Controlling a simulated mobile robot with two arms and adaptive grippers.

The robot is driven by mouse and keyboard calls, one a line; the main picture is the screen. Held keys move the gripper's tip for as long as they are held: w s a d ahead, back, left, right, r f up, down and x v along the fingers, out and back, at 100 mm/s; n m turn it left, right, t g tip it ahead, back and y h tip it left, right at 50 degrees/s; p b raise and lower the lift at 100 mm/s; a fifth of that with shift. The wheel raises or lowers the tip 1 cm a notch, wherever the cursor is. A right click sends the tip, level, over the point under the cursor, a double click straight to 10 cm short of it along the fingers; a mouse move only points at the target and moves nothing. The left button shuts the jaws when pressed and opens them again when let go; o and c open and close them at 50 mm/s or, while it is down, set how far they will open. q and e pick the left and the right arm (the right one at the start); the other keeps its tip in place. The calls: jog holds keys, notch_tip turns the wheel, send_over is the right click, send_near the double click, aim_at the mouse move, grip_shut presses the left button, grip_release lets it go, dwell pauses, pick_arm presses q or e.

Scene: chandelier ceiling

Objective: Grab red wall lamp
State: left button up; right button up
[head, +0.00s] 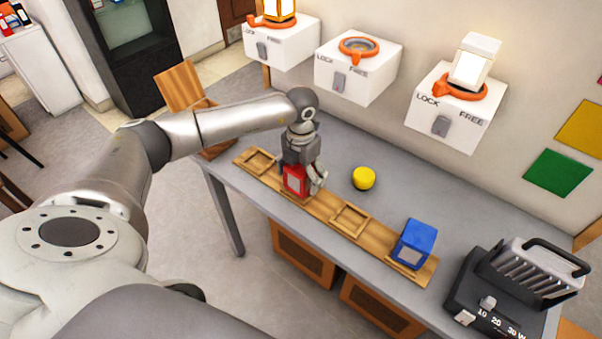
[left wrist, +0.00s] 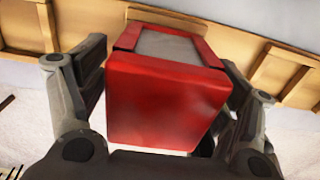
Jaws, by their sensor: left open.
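The red wall lamp (head: 295,180) stands on the wooden board on the grey table, at one of the board's square frames. My left gripper (head: 305,176) is right over it, with a finger showing on its right side. In the left wrist view the red lamp (left wrist: 165,95) fills the middle, its pale panel facing up the picture. The gripper's fingers (left wrist: 168,95) stand open on both sides of it. A gap shows at the left finger; the right finger is very close, and I cannot tell whether it touches. My right gripper is not in view.
A yellow cylinder (head: 363,178) sits behind the board. A black and silver device (head: 520,285) stands at right. White wall boxes (head: 358,75) with orange rings hang above the table.

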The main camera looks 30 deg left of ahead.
pick_arm(q)
jog(key=shift+f, duration=0.15)
jog(key=shift+c, duration=0.3)
jog(key=c, duration=1.2)
jog(key=shift+r, duration=0.2)
